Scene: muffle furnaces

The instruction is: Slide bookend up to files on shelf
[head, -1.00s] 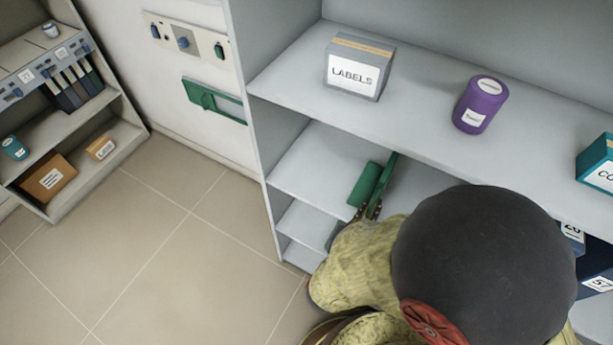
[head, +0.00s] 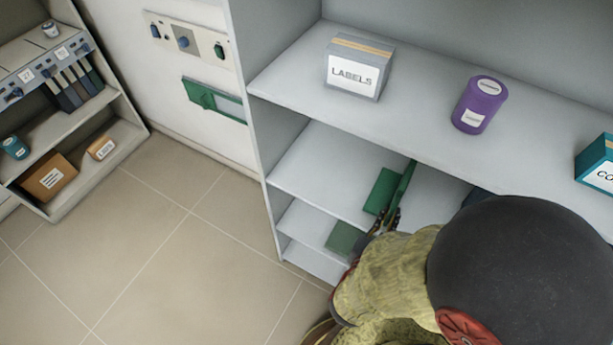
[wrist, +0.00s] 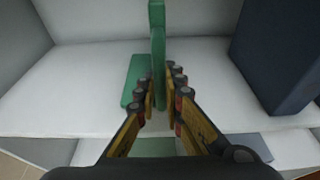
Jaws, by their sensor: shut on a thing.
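The green bookend (head: 383,190) stands on the middle shelf in the head view, its flat base to the left of its upright plate. In the wrist view the bookend (wrist: 158,50) stands upright between the fingers, with its base (wrist: 135,80) lying on the shelf to the left. My gripper (wrist: 160,95) is shut on the upright plate; in the head view my gripper (head: 390,222) is partly covered by my arm. A dark blue file (wrist: 280,55) stands to the right of the bookend in the wrist view, with a gap of bare shelf between them.
The shelf board (head: 325,170) is bare left of the bookend. Above it, a board holds a LABELS box (head: 358,66), a purple canister (head: 480,104) and a teal box (head: 597,160). Another green piece (head: 345,238) lies on a lower shelf.

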